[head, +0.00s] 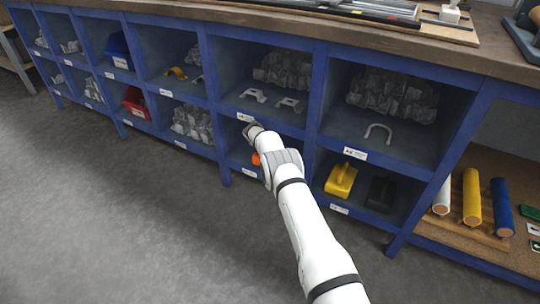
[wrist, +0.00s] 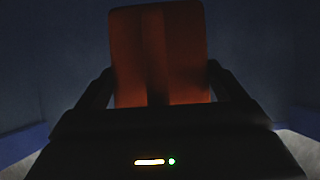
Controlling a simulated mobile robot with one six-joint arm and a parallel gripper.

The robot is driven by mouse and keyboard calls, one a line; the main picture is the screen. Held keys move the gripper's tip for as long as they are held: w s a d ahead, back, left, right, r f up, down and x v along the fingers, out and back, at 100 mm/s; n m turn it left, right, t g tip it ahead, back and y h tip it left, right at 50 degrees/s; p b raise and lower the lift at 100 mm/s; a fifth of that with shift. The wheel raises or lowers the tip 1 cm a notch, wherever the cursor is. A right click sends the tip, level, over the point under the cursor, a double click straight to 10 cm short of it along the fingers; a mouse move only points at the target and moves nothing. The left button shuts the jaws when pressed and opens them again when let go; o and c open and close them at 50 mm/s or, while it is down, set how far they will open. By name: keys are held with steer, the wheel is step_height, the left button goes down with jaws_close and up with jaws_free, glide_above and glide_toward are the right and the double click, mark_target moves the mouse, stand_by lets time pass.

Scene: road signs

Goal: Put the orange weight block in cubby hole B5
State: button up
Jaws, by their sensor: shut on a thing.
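The orange weight block (wrist: 160,50) fills the upper middle of the wrist view, dimly lit, between the two dark fingers of my gripper (wrist: 160,75), which is shut on it. In the head view a small piece of the orange block (head: 256,159) shows at the left of my arm, at the lower-row cubby (head: 238,150) just left of the one with the yellow block. My arm hides most of that cubby and the gripper there. The cubby labels are too small to read, so I cannot tell which is B5.
The neighbouring lower cubby to the right holds a yellow block (head: 341,180) and a black block (head: 381,193). The lower cubby to the left holds grey pieces (head: 192,123). Blue dividers (head: 313,100) separate the cubbies. The grey floor (head: 130,220) in front is clear.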

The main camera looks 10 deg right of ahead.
steer(key=shift+w+d, duration=0.25)
steer(key=shift+w, duration=0.15)
steer(key=shift+f+b, duration=0.6)
steer(key=shift+f, duration=0.05)
steer(key=o, duration=1.4)
steer(key=shift+s+f, duration=0.1)
steer(key=shift+f, duration=0.05)
steer(key=shift+c, duration=0.2)
